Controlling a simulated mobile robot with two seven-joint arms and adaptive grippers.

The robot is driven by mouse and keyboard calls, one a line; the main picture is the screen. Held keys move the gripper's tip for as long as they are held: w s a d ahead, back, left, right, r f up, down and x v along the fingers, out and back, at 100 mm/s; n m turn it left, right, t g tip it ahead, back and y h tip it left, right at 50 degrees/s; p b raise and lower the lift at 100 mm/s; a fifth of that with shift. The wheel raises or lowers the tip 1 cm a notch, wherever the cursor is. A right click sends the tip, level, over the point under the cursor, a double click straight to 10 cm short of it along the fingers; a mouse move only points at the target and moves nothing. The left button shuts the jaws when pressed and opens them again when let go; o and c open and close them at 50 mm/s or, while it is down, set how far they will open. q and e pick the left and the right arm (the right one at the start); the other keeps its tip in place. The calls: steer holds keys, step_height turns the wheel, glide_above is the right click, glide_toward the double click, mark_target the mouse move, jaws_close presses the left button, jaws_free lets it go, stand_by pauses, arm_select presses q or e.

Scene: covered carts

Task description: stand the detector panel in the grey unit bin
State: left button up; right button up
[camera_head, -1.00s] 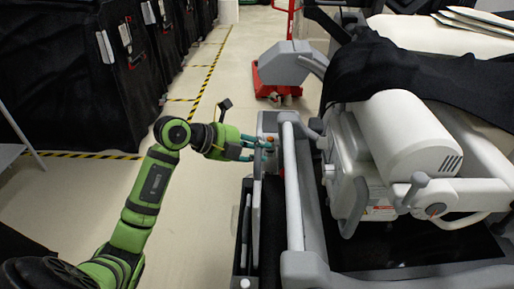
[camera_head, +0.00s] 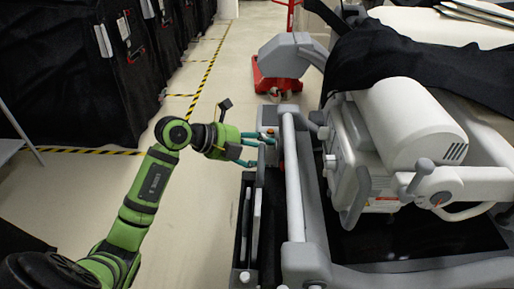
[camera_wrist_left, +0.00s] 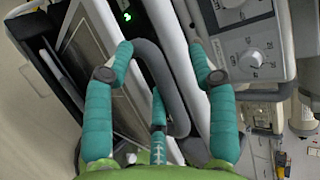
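The detector panel (camera_head: 258,205) looks like the thin slab standing on edge in the narrow side bin of the grey unit (camera_head: 239,250). My left gripper (camera_head: 262,151) is at the bin's far end, above the slab. In the left wrist view its teal fingers (camera_wrist_left: 160,55) are spread, with a grey curved handle (camera_wrist_left: 172,85) between them. I see no firm hold. The bin's bottom is hidden. My right gripper is not in view.
The unit's grey rail (camera_head: 292,180) runs right beside the bin, with the white machine body (camera_head: 405,125) beyond. A red-based stand (camera_head: 276,80) is behind. Black-covered carts (camera_head: 75,75) line the left. The floor left of the bin is clear.

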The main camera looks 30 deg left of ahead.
arm_select(q)
steer(key=shift+r, duration=0.25)
steer(key=v, duration=1.2)
steer(key=shift+s, duration=0.2)
steer(key=shift+f, duration=0.1)
stand_by(0.5)
